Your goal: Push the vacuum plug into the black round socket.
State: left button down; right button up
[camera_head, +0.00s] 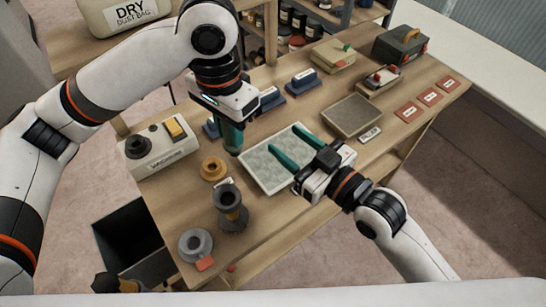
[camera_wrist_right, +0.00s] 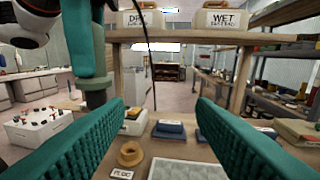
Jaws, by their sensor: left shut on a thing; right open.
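The white vacuum box (camera_head: 152,162) stands at the table's left edge. Its black round socket (camera_head: 137,147) faces up beside a yellow switch (camera_head: 175,130). My left gripper (camera_head: 232,146) points down to the right of the box, above the table and apart from the socket. It is shut on a dark grey cylinder, apparently the vacuum plug, seen in the right wrist view (camera_wrist_right: 97,97); the fingers hide most of it in the head view. My right gripper (camera_head: 285,140) is open and empty over the pale mat.
A dark spool-like piece (camera_head: 230,208) and a grey round piece (camera_head: 196,244) sit at the near left. Blue blocks (camera_head: 270,98) stand behind. A black cable (camera_wrist_right: 151,60) hangs in the wrist view.

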jog(key=s+a+r+n+g+y, duration=0.2)
jog(key=s+a+r, duration=0.2)
jog(key=s, duration=0.2)
jog(key=x, duration=1.2)
jog(key=shift+w+d, duration=0.1)
jog(key=shift+c, duration=0.3)
jog(key=c, duration=1)
pick_arm(q)
jog(key=c, duration=1.1)
grip_release()
jog(key=shift+d, duration=0.1)
pick_arm(e)
jog(key=shift+r, duration=0.1)
